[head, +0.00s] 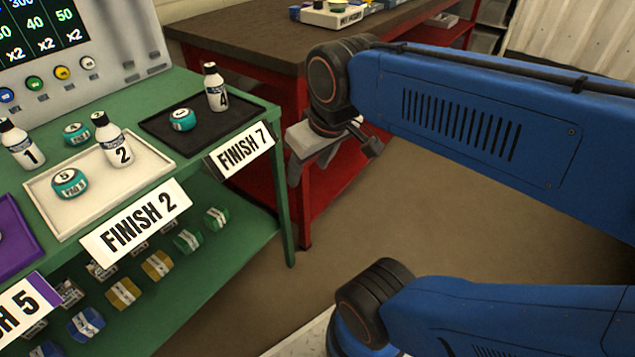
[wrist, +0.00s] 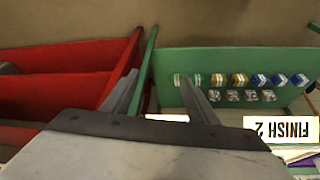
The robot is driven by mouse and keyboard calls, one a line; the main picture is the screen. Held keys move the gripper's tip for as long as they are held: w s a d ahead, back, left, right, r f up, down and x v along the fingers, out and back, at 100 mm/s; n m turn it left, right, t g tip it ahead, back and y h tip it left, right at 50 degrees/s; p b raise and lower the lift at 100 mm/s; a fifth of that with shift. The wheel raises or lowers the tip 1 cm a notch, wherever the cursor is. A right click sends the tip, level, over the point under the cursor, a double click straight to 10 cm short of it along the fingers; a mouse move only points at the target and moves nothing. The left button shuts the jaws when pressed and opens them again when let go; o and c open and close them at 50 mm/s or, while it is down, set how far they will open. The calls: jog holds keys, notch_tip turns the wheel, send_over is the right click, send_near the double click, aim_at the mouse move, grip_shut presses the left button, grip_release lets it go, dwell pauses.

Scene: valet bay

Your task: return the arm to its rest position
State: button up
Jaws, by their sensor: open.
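My blue arm (head: 470,120) reaches in from the right in the head view. My gripper (head: 318,160) hangs at its end, to the right of the green bench (head: 275,200) and in front of the red workbench (head: 335,185). In the wrist view my gripper (wrist: 160,98) shows two grey fingers spread apart with nothing between them. It touches no object that I can make out.
The green bench holds a white tray (head: 70,225) and a black tray (head: 155,122) with bottles and teal tins. A FINISH 7 sign (head: 240,149) and a FINISH 2 sign (head: 135,222) hang on its edge. The floor (head: 400,220) beside it is clear.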

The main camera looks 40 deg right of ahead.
jog(key=shift+s+d+f+m, duration=0.1)
jog(key=shift+s+f+m, duration=0.15)
jog(key=shift+s+f, duration=0.45)
jog(key=shift+s+d+f+m, duration=0.1)
jog(key=shift+s+f+m, duration=0.25)
jog(key=shift+f, duration=0.5)
jog(key=shift+s, duration=0.1)
